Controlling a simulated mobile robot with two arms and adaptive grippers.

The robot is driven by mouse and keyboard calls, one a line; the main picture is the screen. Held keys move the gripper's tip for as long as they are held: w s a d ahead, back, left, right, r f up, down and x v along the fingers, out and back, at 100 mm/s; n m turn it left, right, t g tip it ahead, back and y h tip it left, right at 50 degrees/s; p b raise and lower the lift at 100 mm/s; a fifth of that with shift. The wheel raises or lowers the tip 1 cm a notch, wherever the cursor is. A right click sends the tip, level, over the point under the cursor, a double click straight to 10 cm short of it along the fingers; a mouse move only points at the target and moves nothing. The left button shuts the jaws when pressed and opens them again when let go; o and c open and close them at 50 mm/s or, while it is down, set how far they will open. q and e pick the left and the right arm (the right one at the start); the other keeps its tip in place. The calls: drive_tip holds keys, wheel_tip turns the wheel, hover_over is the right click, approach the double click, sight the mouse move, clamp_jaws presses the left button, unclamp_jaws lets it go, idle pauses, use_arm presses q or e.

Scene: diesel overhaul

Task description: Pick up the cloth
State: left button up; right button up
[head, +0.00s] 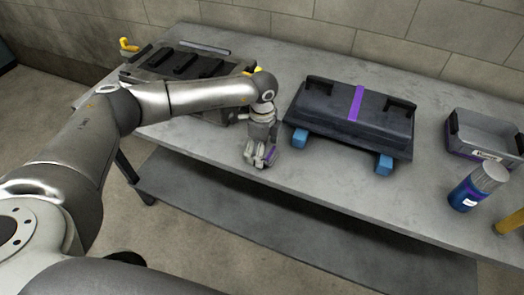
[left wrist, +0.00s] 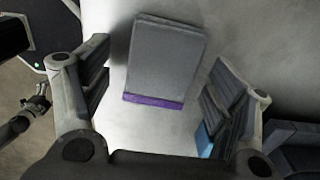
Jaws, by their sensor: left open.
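The cloth (left wrist: 165,58) is a flat grey folded piece with a purple edge strip. In the left wrist view it lies on the bench top between my left gripper's fingers, apart from both. In the head view only a small purple part of it (head: 272,155) shows beside the fingers; the rest is hidden. My left gripper (head: 261,160) points down over it near the bench's front edge. In the left wrist view the gripper (left wrist: 162,62) is open and empty.
The grey bench (head: 310,170) holds a dark cover (head: 340,112) with a purple stripe on blue blocks (head: 384,163), close right of my gripper. A dark engine part (head: 165,68) stands behind my arm. A grey bin (head: 482,135) and a blue bottle (head: 465,195) stand at right.

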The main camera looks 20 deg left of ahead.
use_arm(q)
drive_tip(key=c, duration=1.1)
drive_tip(key=shift+r, duration=0.1)
drive_tip(key=shift+r+b, duration=0.35)
drive_tip(key=shift+r, duration=0.15)
drive_tip(key=s+d+r+b, duration=0.1)
drive_tip(key=s+r, duration=0.3)
drive_tip(key=s+d+r+b, duration=0.1)
drive_tip(key=s+d+r, duration=0.1)
drive_tip(key=s+r, duration=0.2)
drive_tip(key=s+d+r+b, duration=0.1)
drive_tip(key=s+d+r, duration=0.1)
drive_tip(key=s+r, duration=0.2)
drive_tip(key=shift+s+b, duration=0.4)
drive_tip(key=shift+s, duration=0.1)
